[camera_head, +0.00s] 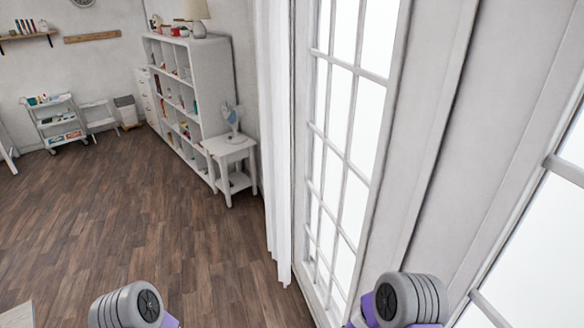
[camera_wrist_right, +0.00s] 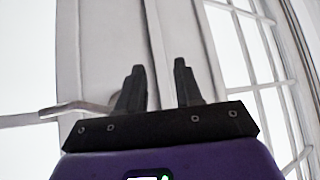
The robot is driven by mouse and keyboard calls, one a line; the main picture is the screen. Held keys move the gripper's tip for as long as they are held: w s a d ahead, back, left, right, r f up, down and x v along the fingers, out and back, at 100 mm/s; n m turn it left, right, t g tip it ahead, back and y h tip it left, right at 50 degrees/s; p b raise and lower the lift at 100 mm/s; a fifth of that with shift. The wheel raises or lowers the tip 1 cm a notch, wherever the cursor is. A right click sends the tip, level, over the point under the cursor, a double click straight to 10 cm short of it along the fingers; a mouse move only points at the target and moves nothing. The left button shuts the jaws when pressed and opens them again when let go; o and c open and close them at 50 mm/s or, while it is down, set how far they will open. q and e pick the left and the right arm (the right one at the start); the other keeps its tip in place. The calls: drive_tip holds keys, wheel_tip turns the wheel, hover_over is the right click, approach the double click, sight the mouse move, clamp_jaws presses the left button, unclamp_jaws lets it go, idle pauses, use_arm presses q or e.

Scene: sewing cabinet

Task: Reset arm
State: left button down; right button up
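My right gripper (camera_wrist_right: 160,85) shows in the right wrist view with its two dark fingers apart and nothing between them. Behind it are a pale wall panel and white-framed windows. In the head view only rounded grey joints of my two arms show at the bottom edge. My left gripper is not in view, and the right gripper is hidden below the head picture.
White-framed windows (camera_head: 352,75) and a wall stand close on the right, near my right arm. A white curtain (camera_head: 274,130) hangs beside them. A small white table (camera_head: 229,152) with a fan (camera_head: 232,120) and a white shelf unit (camera_head: 212,75) stand farther back. The wooden floor (camera_head: 120,210) is clear.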

drive_tip(key=s+a+f+n+g+y+b, duration=0.3)
drive_tip(key=s+a+f+y, duration=0.1)
drive_tip(key=s+f, duration=0.3)
drive_tip(key=s+a+f+n+g+y+b, duration=0.2)
drive_tip(key=s+a+f+y, duration=0.3)
drive_tip(key=s, duration=0.7)
wheel_tip(320, 180, down, 2)
drive_tip(key=shift+s+a+f+n+g+b, duration=0.2)
drive_tip(key=shift+s+a+n+g+b, duration=0.15)
drive_tip(key=shift+a+g+b, duration=0.4)
drive_tip(key=shift+w, duration=0.2)
